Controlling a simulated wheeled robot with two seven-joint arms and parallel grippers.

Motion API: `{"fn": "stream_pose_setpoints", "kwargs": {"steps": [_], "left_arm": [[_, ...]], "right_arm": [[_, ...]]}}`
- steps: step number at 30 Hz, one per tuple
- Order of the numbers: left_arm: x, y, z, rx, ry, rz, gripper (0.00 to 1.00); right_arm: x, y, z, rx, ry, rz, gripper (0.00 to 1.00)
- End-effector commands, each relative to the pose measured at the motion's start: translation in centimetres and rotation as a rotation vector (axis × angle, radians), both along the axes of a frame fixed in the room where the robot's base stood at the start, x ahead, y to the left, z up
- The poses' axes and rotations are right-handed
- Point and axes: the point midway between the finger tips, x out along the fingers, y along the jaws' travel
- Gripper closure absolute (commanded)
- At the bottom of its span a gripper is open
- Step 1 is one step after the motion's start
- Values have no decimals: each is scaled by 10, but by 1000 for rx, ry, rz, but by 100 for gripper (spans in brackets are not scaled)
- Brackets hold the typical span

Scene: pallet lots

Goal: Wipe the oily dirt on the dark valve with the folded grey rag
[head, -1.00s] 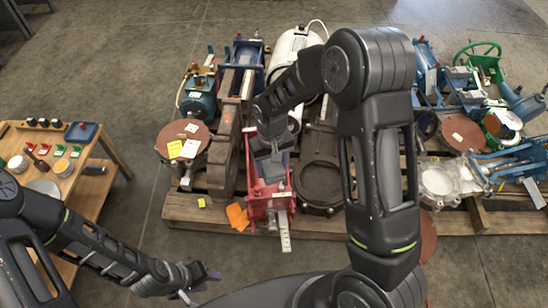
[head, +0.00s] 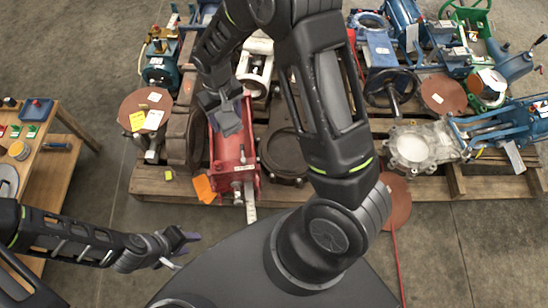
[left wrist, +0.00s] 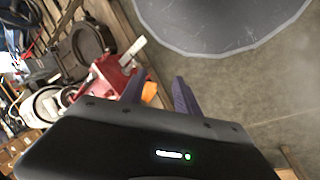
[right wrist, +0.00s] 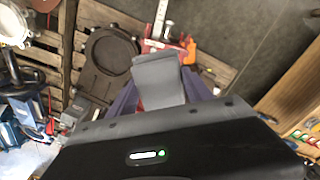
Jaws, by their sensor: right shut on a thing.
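The folded grey rag (head: 229,120) hangs in my right gripper (head: 222,98), above the red machine (head: 236,150). In the right wrist view, the rag (right wrist: 158,82) sits between the jaws of the right gripper (right wrist: 160,98). A dark, round-flanged body, apparently the dark valve (head: 284,158), lies on the pallet just right of the red machine, apart from the rag. It also shows in the right wrist view (right wrist: 109,56). I cannot make out oily dirt on it. My left gripper (head: 190,246) is open and empty over the floor in front of the pallet.
The wooden pallet (head: 160,184) is crowded with blue, green and rusty equipment. A black handwheel (head: 392,88) stands farther right. An orange cloth (head: 204,188) lies at the front edge. A wooden workbench (head: 70,125) stands at the left. The floor in front is bare.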

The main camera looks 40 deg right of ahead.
Motion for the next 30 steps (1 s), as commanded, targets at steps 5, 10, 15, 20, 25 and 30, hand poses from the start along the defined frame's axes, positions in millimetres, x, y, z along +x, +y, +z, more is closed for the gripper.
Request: {"fn": "stream_pose_setpoints", "kwargs": {"steps": [5,10,15,20,25,30], "left_arm": [[1,2,-46,2,-2,3,62],[4,4,-109,7,-6,10,62],[7,7,-175,12,-11,18,62],[9,10,-218,15,-14,24,62],[11,11,-248,18,-17,27,62],[12,12,-260,19,-19,29,62]], "right_arm": [[4,-13,-49,1,4,-45,74],[8,-37,-121,5,8,-139,74],[-1,-73,-218,14,13,-309,74],[-14,-103,-290,14,9,-463,74],[-27,-127,-342,7,4,-580,74],[-34,-139,-364,1,2,-639,74]]}}
